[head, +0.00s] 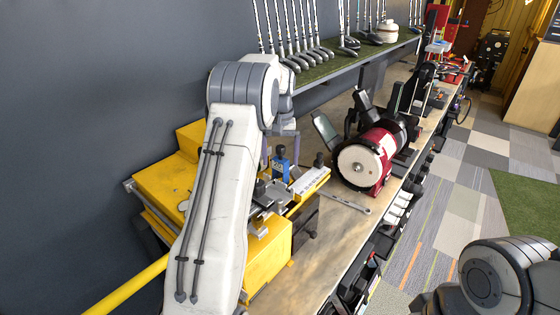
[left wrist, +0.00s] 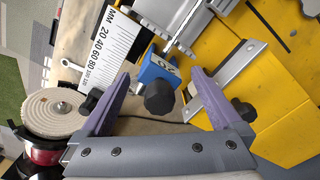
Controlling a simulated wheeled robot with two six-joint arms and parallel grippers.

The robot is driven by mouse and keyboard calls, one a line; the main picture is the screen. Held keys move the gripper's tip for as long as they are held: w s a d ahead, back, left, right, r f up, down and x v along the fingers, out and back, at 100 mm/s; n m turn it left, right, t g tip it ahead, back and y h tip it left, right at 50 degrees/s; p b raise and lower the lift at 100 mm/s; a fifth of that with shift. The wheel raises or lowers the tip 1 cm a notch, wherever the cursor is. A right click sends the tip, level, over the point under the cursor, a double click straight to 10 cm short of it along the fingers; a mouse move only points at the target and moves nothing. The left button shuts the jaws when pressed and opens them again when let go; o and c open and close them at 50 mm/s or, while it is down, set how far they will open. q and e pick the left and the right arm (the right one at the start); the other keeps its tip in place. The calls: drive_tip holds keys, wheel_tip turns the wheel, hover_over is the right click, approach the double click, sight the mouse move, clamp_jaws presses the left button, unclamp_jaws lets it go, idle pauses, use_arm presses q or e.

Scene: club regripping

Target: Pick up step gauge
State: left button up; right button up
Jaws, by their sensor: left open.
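No part is labelled as the step gauge; a blue block (head: 279,153) marked "20" with a black knob stands on the yellow machine, and may be it. The block also shows in the left wrist view (left wrist: 153,68). My left gripper (head: 281,165) is open, with its purple fingers pointing down on either side of the block. In the left wrist view the gripper (left wrist: 160,74) has the block and knob between its fingertips; I cannot tell whether they touch. A white millimetre scale (head: 311,180) lies beside the block. My right gripper is out of view.
The yellow machine (head: 160,185) stands against the dark wall. A red grinder with a pale wheel (head: 358,167) and a wrench (head: 345,201) are to the right on the wooden bench. Golf clubs (head: 290,35) line the green shelf behind. The bench front (head: 300,285) is clear.

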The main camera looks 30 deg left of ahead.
use_arm(q)
drive_tip(key=shift+f, duration=0.6)
drive_tip(key=c, duration=1.5)
drive_tip(key=shift+o, duration=0.2)
drive_tip(key=shift+r, duration=0.2)
